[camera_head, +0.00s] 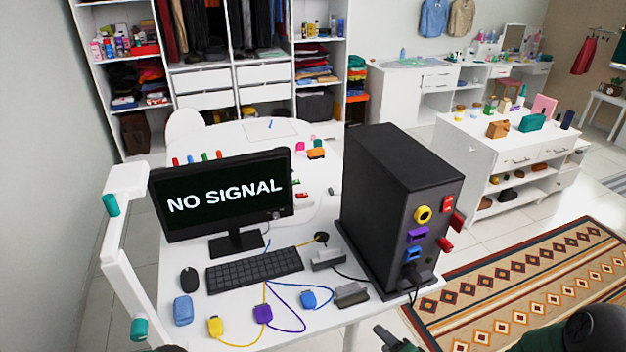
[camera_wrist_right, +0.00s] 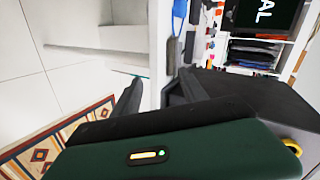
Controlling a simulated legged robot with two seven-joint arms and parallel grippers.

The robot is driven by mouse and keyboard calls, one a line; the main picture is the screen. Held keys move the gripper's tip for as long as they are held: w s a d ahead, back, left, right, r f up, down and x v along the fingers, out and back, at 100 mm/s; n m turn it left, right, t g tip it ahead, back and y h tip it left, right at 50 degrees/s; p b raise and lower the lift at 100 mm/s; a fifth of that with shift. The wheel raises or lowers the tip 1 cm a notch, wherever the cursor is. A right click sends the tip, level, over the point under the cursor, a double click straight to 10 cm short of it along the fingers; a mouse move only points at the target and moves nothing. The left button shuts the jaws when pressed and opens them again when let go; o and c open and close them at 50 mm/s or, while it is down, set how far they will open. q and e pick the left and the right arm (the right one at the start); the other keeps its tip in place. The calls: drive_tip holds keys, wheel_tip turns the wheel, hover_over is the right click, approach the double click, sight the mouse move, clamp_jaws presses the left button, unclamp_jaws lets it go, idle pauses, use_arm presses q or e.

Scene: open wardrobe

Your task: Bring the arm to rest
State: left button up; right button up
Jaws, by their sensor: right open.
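My right gripper (camera_head: 392,338) is at the bottom of the head view, in front of the desk's near right corner and below the black computer tower (camera_head: 385,200). Its dark green arm (camera_head: 560,338) comes in from the lower right. In the right wrist view the two dark fingers (camera_wrist_right: 160,92) stand apart with nothing held between them. The white desk edge shows beyond them. My left gripper cannot be made out in the head view.
The white desk (camera_head: 180,332) holds a monitor (camera_head: 222,195), a keyboard (camera_head: 255,269), a mouse (camera_head: 189,279) and coloured cable plugs (camera_head: 262,314). A patterned rug (camera_head: 530,280) lies on the floor at right. A white island (camera_head: 490,150) stands behind it.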

drive_tip(key=s+r+n+g+h, duration=0.4)
drive_tip(key=s+r+n+g, duration=0.3)
drive_tip(key=s+n, duration=0.4)
drive_tip(key=s+g+b, duration=0.1)
drive_tip(key=s, duration=0.3)
drive_tip(key=shift+d+r+g+h, duration=0.2)
drive_tip(key=shift+d+g+h, duration=0.1)
drive_tip(key=shift+d+g, duration=0.1)
